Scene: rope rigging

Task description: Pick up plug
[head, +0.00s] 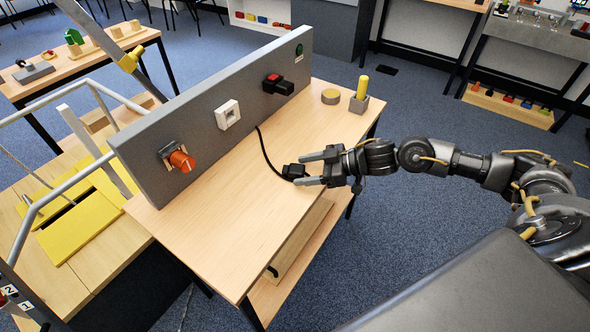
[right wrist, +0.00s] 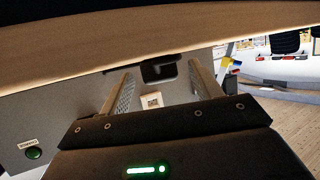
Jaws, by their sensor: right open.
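The black plug (head: 293,172) lies at the right edge of the wooden bench, on the end of a black cable (head: 264,148) that runs from the base of the grey panel. My right gripper (head: 300,170) is open, with its two fingers reaching left on either side of the plug. In the right wrist view the dark plug (right wrist: 158,72) shows between and just beyond the open fingers (right wrist: 158,85). I cannot tell whether a finger touches it. My left gripper is not in view.
The grey panel (head: 215,115) stands along the bench (head: 225,245) and carries a red-orange connector (head: 181,160), a white socket (head: 227,115) and a black-red connector (head: 278,85). A round tan disc (head: 330,96) and a yellow peg (head: 362,88) stand at the far end. The near bench top is clear.

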